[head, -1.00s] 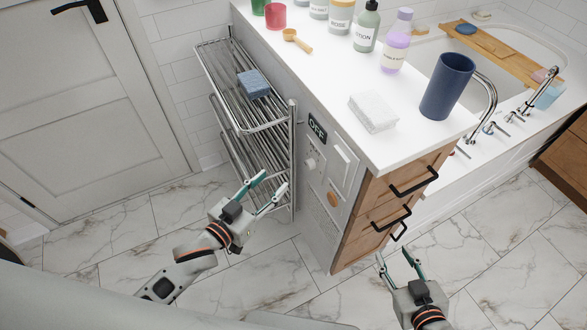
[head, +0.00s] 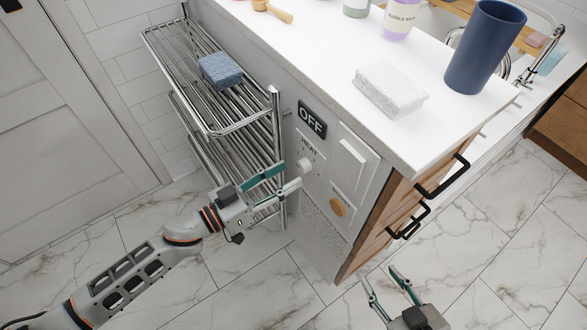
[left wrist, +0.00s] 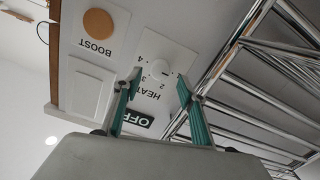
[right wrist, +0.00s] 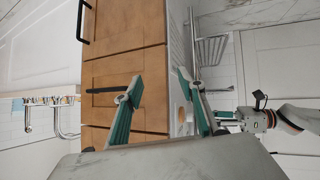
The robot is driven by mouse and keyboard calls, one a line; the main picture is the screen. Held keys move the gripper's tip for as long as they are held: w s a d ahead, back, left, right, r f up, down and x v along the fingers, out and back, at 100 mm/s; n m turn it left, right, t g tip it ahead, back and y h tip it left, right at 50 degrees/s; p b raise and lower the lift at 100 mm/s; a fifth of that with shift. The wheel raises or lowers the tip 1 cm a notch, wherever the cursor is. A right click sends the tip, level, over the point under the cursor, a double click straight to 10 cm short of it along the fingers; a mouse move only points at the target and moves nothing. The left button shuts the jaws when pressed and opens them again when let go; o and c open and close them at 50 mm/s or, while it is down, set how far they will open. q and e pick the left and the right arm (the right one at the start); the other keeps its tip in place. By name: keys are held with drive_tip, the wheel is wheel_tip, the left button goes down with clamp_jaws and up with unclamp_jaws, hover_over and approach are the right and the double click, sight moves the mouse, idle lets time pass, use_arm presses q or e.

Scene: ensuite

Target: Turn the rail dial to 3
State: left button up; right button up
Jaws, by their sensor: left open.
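The rail dial (head: 305,165) is a small white knob on the HEAT plate, on the end panel of the counter. In the left wrist view the dial (left wrist: 158,70) sits between and beyond the fingertips, with numbers around it; I cannot tell its setting. A black OFF sign (head: 312,119) is above it. My left gripper (head: 284,178) is open, its fingers pointing at the dial from the left; I cannot see contact. My right gripper (head: 385,277) is open and empty, low in front of the wooden drawers.
A chrome towel rail (head: 230,130) holding a blue folded cloth (head: 220,70) stands left of the panel. A white rocker switch (head: 351,163) and an orange BOOST button (head: 338,206) are near the dial. A white towel (head: 391,88) and a blue cup (head: 485,45) stand on the counter.

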sight(300, 168)
use_arm(q)
drive_tip(key=shift+x, duration=1.7)
drive_tip(key=c, duration=1.1)
